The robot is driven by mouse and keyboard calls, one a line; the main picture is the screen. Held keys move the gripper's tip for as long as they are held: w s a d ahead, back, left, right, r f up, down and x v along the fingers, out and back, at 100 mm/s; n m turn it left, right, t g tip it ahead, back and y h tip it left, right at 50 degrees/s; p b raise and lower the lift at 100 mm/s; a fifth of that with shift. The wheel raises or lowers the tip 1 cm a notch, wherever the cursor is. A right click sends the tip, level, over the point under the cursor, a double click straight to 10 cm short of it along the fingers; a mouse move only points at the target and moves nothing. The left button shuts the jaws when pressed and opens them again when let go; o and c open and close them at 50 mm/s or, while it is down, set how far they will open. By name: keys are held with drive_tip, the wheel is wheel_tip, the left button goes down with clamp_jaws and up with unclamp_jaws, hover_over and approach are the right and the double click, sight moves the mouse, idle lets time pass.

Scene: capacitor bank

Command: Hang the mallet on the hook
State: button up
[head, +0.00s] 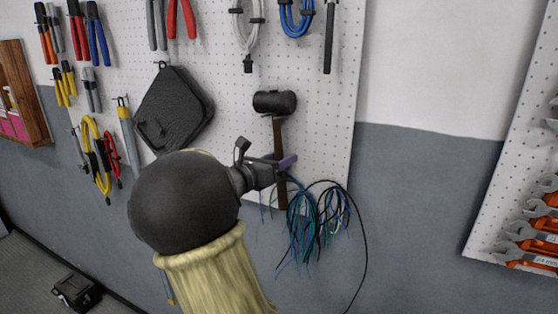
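The mallet (274,103) has a black cylindrical head and a brown handle. It is upright, head up, in front of the white pegboard's lower right part. My gripper (279,163) is at the middle of the handle, its fingers closed around it. My arm comes up from the bottom of the view. I cannot make out a free hook by the mallet head; it may be hidden behind the head. I cannot tell whether the mallet touches the board.
A black square case (174,108) hangs left of the mallet. Loose blue and black wires (318,222) hang just below right. Pliers and cable coils (297,18) hang above. A second board with orange-handled wrenches (528,232) is at the right.

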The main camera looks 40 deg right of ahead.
drive_tip(key=shift+f, duration=0.1)
drive_tip(key=s+a+b, duration=0.1)
drive_tip(key=a+b, duration=0.4)
drive_tip(key=a, duration=1.2)
drive_tip(key=shift+a, duration=0.2)
drive_tip(key=shift+s+f, duration=0.1)
drive_tip(key=shift+f, duration=0.05)
